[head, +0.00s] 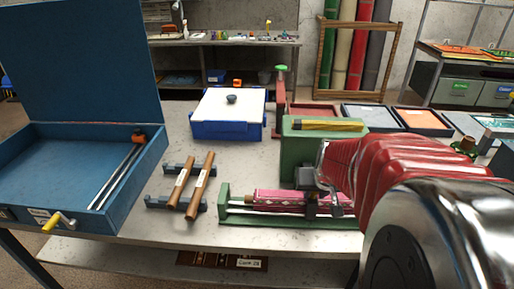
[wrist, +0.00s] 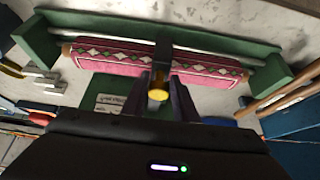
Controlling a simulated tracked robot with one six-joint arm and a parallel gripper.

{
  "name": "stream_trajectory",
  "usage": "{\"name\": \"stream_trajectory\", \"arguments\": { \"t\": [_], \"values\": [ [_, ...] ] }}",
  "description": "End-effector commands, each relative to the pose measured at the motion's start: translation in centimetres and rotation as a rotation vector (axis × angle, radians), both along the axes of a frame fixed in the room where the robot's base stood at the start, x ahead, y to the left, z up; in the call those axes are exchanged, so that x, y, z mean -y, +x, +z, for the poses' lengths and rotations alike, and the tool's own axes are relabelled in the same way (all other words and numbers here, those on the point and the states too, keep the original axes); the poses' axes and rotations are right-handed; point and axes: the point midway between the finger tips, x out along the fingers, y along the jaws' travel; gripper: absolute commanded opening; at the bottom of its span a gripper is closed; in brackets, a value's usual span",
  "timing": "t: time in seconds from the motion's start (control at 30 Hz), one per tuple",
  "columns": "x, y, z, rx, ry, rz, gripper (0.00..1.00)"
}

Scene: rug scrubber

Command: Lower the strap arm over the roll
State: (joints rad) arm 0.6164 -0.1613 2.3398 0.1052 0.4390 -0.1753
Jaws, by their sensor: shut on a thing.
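A pink patterned roll (head: 270,199) lies along a green cradle (head: 236,215) with upright end plates, near the front of the table. The roll (wrist: 110,58) and the cradle (wrist: 222,40) also show in the wrist view. The dark strap arm (wrist: 162,48) crosses the middle of the roll, low over it; I cannot tell whether it touches. My gripper (wrist: 158,92) is shut on the strap arm's end, with a round yellow knob (wrist: 157,96) between its fingers. In the head view my red arm hides part of the gripper and the cradle's right end.
Two brown rods (head: 201,184) rest on blue holders left of the cradle. A blue open case (head: 85,185) stands at the left, a blue and white box (head: 228,114) behind. A green box (head: 300,155) stands just behind the cradle. Bare table lies between the rods and the boxes.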

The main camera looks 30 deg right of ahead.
Motion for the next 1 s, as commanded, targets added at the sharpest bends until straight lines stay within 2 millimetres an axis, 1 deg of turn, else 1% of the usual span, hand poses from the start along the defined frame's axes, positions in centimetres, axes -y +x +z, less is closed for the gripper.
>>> {"name": "stream_trajectory", "arguments": {
  "t": [0.03,0.07,0.1,0.33,0.67,0.87,1.0],
  "values": [
    [-0.5,-0.7,-1.1,-0.025,0.020,0.000,0.00],
    [-0.5,-0.7,-1.1,-0.026,0.020,-0.001,0.00],
    [-0.4,-0.7,-1.1,-0.025,0.020,-0.002,0.28],
    [-0.2,-0.7,-0.8,-0.018,0.014,-0.005,0.44],
    [-0.1,-0.7,-0.4,-0.013,0.010,-0.006,0.44],
    [-0.3,-1.2,0.8,-0.011,0.009,-0.007,0.44],
    [-0.7,-1.9,2.1,-0.011,0.007,-0.008,0.44]
  ]
}}
